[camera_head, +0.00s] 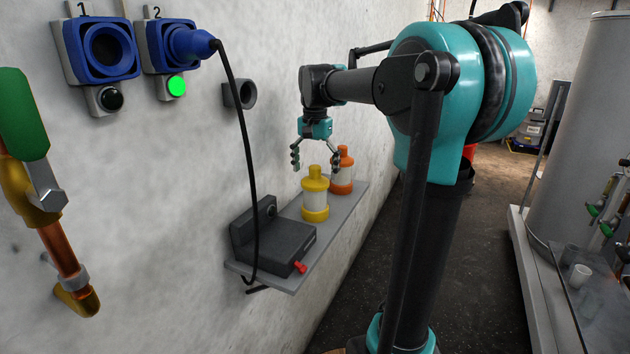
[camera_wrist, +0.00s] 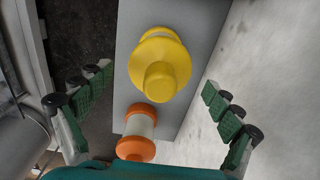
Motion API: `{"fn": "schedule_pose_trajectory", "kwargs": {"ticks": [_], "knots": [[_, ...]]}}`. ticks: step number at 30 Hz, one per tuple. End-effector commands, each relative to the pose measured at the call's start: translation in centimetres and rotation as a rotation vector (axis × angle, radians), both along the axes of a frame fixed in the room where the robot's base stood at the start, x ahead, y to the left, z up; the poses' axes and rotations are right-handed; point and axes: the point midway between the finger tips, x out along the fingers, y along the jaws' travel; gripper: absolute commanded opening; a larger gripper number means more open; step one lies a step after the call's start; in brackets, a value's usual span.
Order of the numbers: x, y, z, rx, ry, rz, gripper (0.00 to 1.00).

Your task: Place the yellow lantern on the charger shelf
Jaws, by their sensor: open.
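The yellow lantern (camera_head: 315,197), with a pale middle band, stands upright on the grey wall shelf (camera_head: 290,284). In the wrist view the yellow lantern (camera_wrist: 160,68) shows from above, ahead of and between the spread fingers. An orange lantern (camera_head: 342,172) stands just behind it on the same shelf; it also shows in the wrist view (camera_wrist: 138,130), nearer my palm. My gripper (camera_head: 316,168) is open and empty above the lanterns, its fingers (camera_wrist: 152,100) apart and touching neither. A dark charger-like box (camera_head: 275,243) sits at the shelf's near end.
A black cable (camera_head: 247,150) hangs from a blue plug (camera_head: 190,43) down past the box. A copper pipe with a green valve handle (camera_head: 22,115) stands at the left. The wall runs close along the shelf.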

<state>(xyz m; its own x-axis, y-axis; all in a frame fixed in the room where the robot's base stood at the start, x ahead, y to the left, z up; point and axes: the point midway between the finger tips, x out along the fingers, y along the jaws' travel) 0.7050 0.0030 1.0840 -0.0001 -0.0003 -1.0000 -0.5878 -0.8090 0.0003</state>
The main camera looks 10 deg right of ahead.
Motion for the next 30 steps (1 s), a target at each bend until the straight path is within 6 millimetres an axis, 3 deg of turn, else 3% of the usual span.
{"fn": "schedule_pose_trajectory", "kwargs": {"ticks": [6,12,18,30], "knots": [[0.0,0.0,4.6,0.0,0.0,0.0,0.92],[0.0,0.0,7.5,0.0,0.0,0.0,0.92],[0.0,0.0,8.5,0.0,0.0,0.0,0.92],[0.0,0.0,8.6,0.0,0.0,0.0,0.92]]}}
